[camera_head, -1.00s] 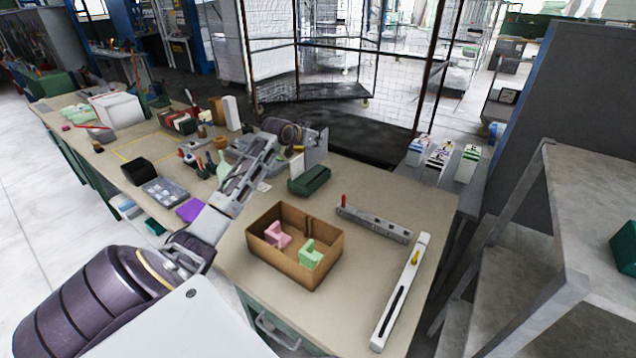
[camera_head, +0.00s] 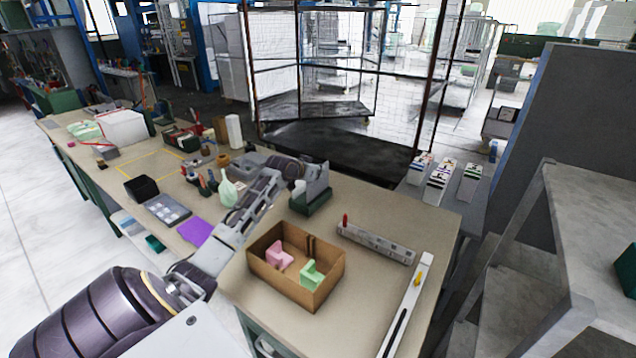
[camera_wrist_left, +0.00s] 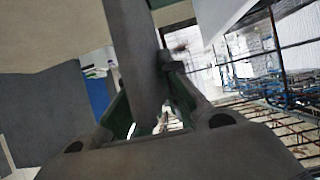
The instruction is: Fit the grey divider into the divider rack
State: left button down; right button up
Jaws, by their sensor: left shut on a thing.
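The grey divider (camera_head: 317,183) is a flat upright plate, held by my left gripper (camera_head: 300,187), which is shut on it. The divider rack (camera_head: 312,206) is a dark green block on the table. The divider's lower edge meets the top of the rack in the head view. I cannot tell how deep it sits in a slot. In the left wrist view the divider (camera_wrist_left: 135,45) runs up between the two fingers, with dark green surfaces on both sides near them. My right gripper is not in view.
A cardboard box (camera_head: 262,285) with a pink and a green foam piece stands in front of the rack. A grey bar (camera_head: 375,243) and a long white bar (camera_head: 405,308) lie to the right. Bottles and small tools stand left of my arm.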

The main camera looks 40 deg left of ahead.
pick_arm(q)
send_over(318, 194)
jog(key=shift+w+a+f, duration=0.1)
jog(key=shift+w+f, duration=0.05)
jog(key=shift+f, duration=1)
jog(key=shift+w+a+f, duration=0.1)
jog(key=shift+w+f, duration=0.05)
jog(key=shift+f, duration=0.95)
jog(key=c, duration=1.6)
grip_release()
jog(key=shift+f, duration=0.1)
jog(key=shift+v, duration=6.1)
jog(key=shift+d, duration=0.1)
